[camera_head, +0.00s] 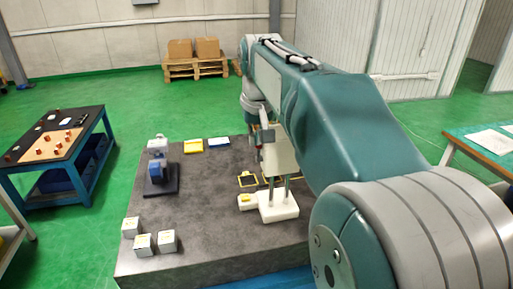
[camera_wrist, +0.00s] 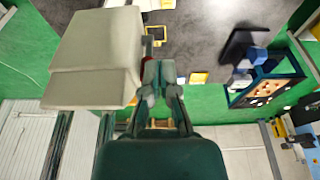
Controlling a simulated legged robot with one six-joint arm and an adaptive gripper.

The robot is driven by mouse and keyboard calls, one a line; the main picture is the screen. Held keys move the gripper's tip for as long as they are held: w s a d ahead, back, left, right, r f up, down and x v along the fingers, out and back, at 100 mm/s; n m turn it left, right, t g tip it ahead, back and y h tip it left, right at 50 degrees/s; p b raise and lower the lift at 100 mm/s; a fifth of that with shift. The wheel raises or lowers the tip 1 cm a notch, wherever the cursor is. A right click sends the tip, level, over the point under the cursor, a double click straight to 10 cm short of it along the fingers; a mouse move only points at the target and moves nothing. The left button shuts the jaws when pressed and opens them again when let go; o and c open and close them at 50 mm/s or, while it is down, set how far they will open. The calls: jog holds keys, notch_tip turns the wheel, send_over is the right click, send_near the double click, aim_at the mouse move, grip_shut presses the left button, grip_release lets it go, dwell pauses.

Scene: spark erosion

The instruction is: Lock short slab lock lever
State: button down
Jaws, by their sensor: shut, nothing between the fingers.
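A cream machine head (camera_head: 282,152) stands on two grey posts above a white base (camera_head: 280,208) on the right part of the dark table. In the wrist view the cream block (camera_wrist: 98,50) fills the upper left, beside my gripper. My gripper (camera_wrist: 158,68) is shut and empty, close to the block's side. I cannot tell whether it touches the block or the red part. In the head view my arm partly covers the block.
The dark table (camera_head: 210,215) holds a blue device (camera_head: 160,172), white cubes (camera_head: 143,244) at the front left, and a yellow tray (camera_head: 193,146) and a blue-white tray (camera_head: 219,144) at the back. The table's middle is clear.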

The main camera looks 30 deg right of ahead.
jog(key=shift+f, duration=0.15)
dwell(0.3)
jog(key=shift+w+d+f, duration=0.1)
jog(key=shift+w+d, duration=0.2)
jog(key=shift+w, duration=0.7)
jog(key=shift+w+d+f, duration=0.1)
jog(key=shift+w+d, duration=0.15)
jog(key=shift+w, duration=0.7)
